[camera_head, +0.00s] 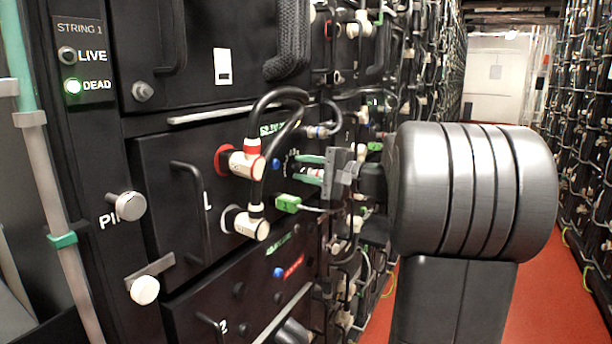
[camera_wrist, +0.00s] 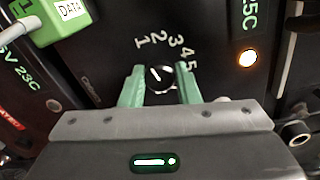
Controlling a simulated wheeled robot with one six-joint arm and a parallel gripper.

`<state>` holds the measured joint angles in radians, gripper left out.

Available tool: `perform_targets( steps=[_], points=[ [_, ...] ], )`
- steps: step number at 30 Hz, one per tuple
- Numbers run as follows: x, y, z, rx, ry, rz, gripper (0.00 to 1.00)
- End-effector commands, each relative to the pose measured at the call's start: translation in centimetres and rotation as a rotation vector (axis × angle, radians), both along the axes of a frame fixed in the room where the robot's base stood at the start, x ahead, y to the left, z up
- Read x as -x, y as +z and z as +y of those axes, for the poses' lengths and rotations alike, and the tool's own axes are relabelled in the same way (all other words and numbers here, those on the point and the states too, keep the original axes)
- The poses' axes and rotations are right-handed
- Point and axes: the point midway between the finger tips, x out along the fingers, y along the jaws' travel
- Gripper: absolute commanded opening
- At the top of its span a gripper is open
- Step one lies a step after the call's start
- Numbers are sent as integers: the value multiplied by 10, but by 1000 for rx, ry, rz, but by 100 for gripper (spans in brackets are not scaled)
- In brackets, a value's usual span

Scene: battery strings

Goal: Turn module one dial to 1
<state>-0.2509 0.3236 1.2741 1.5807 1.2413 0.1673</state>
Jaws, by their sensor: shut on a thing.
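Module one's dial (camera_wrist: 161,78) is a small dark round knob with a white pointer line, set in a black panel. Numbers 1 to 5 arc around its upper side. The pointer line slants toward the upper left; which number it marks is not clear. My gripper (camera_wrist: 160,92) has green fingers on both sides of the dial, shut on it. In the head view my gripper (camera_head: 298,170) reaches the right part of the module one front panel (camera_head: 165,165), and the dial is hidden there.
A green DATA plug (camera_wrist: 38,18) sits left of the dial, and a lit amber lamp (camera_wrist: 248,58) right of it. Thick black cables with a red-collared connector (camera_head: 247,162) and a white connector (camera_head: 248,224) lie left of my gripper. The DEAD lamp (camera_head: 73,86) glows green. The red aisle floor (camera_head: 545,290) is clear.

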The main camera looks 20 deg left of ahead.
Motion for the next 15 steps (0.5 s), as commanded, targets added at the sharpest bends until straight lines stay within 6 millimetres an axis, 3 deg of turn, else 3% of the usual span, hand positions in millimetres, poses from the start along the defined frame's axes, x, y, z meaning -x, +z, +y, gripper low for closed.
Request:
perform_targets(
  steps=[14,15],
  points=[
    [0,-1,0,3,1,-15,6],
    [0,-1,0,4,2,-15,31]
  ],
)
